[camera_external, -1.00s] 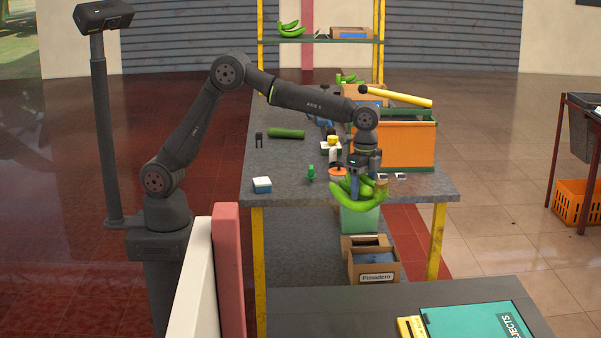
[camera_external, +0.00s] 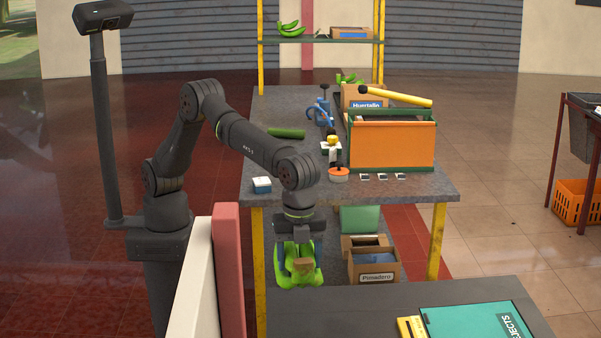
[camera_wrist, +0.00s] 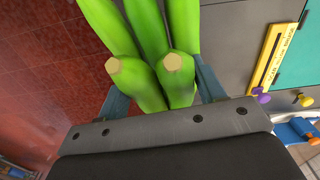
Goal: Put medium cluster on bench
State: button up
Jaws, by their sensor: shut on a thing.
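My gripper (camera_external: 299,258) is shut on a green banana cluster (camera_external: 298,277), with the brown cut stem facing the outside camera. The cluster hangs in the air in front of the bench (camera_external: 290,227), below the height of its top. In the wrist view, several green fruits of the cluster (camera_wrist: 150,45) with pale cut ends lie between the blue fingers of my gripper (camera_wrist: 167,88). The bench has a grey top and yellow legs. Another green cluster (camera_external: 291,29) sits on the high shelf at the back.
An orange crate (camera_external: 392,146) stands on the bench's right side. A blue and white box (camera_external: 262,185), a green cucumber-like piece (camera_external: 286,133) and small items lie there too. A dark counter (camera_external: 350,310) with a teal panel (camera_external: 480,322) is at the front right.

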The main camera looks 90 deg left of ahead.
aim_at(280, 285)
jog(key=shift+m, duration=0.5)
jog(key=s+d, duration=0.3)
jog(key=s, duration=0.1)
jog(key=shift+s+d, duration=0.25)
jog(key=shift+d, duration=0.15)
jog(key=shift+d+f, duration=0.1)
jog(key=shift+d, duration=0.05)
jog(key=shift+w+a+f, duration=0.3)
jog(key=shift+w+f, duration=1.5)
jog(key=shift+w, duration=0.05)
jog(key=shift+w+a+f, duration=0.3)
jog(key=shift+w+f, duration=1.45)
jog(key=shift+w, duration=0.05)
jog(key=shift+w+a+f, duration=0.3)
jog(key=shift+w+f, duration=1.5)
jog(key=shift+w, duration=0.05)
jog(key=shift+f, duration=0.1)
jog(key=o, duration=1.8)
jog(key=shift+f, duration=0.15)
